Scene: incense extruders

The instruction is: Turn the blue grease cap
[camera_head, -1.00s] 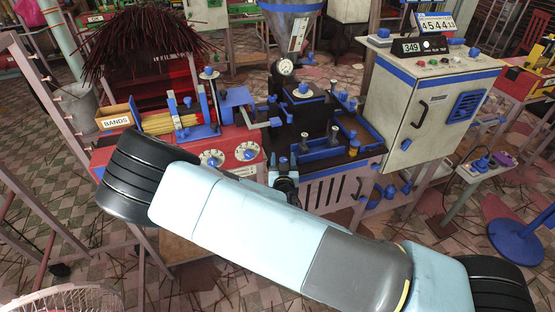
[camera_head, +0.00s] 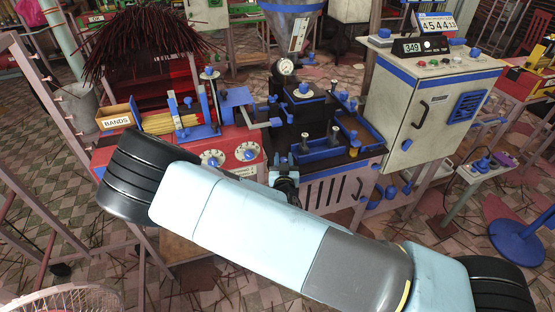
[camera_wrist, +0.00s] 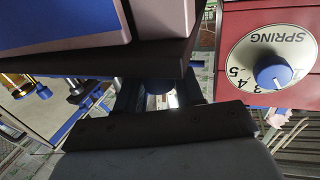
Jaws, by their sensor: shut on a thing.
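In the wrist view a blue cap (camera_wrist: 157,87), seemingly the grease cap, shows between the fingers of my gripper (camera_wrist: 156,95), just under the edge of a dark slab. My gripper is shut on it. Only a small part of the cap shows, so I cannot tell how far it is turned. In the head view my gripper (camera_head: 285,182) is at the front of the extruder bench, between the red dial panel and the slotted pale panel. The cap is hidden there.
A SPRING dial (camera_wrist: 272,68) with a blue knob sits on the red panel close to my gripper's right in the wrist view. The machine's dark top (camera_head: 300,115) carries blue trays and posts. A pale cabinet (camera_head: 425,105) stands to the right.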

